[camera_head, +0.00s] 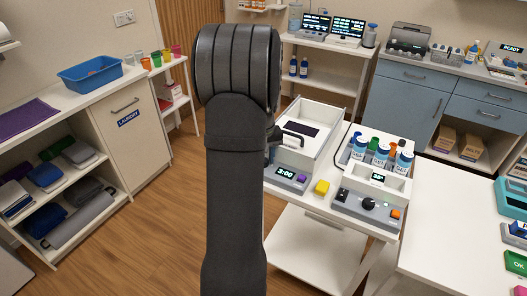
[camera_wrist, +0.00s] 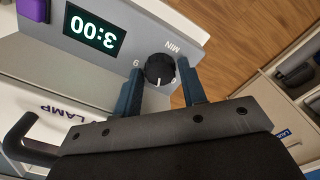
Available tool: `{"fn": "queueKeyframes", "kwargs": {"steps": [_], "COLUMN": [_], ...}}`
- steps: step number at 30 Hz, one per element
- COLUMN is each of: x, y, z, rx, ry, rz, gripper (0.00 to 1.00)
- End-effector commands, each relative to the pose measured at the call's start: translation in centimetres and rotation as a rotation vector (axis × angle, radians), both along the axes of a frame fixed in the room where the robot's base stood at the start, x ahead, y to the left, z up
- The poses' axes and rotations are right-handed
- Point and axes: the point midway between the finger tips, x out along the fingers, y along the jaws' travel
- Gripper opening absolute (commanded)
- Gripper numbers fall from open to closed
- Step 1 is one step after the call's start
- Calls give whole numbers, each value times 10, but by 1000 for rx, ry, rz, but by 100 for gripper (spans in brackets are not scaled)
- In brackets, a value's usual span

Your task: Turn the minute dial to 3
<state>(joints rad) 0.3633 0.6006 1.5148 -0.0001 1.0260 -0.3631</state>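The minute dial (camera_wrist: 160,68) is a round black knob on a grey panel in the wrist view, beside the upside-down label MIN. A white mark shows on its lower edge in that picture; small printed characters sit around it, too partly hidden to read surely. My gripper (camera_wrist: 162,88) is open, with one dark blue finger on each side of the dial and visible gaps between. The display (camera_wrist: 95,32) reads 3:00, upside down there; it also shows upright in the head view (camera_head: 286,174). My dark arm hides the dial and gripper in the head view.
A purple button (camera_head: 301,179) sits beside the display. To the right are a yellow block (camera_head: 321,187), a second device with a black knob (camera_head: 369,204), and several blue-labelled bottles (camera_head: 381,155).

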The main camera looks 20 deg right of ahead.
Motion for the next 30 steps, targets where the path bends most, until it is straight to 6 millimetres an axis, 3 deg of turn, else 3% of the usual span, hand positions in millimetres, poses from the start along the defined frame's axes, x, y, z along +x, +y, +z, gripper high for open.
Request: {"fn": "queueKeyframes", "kwargs": {"steps": [5, 21, 30], "x": [1, 1, 0], "y": [0, 0, 0], "z": [18, 143, 173], "rx": [-1, -2, -1], "ry": [-4, -5, -2], "rz": [0, 0, 0], "gripper": [38, 38, 38]}}
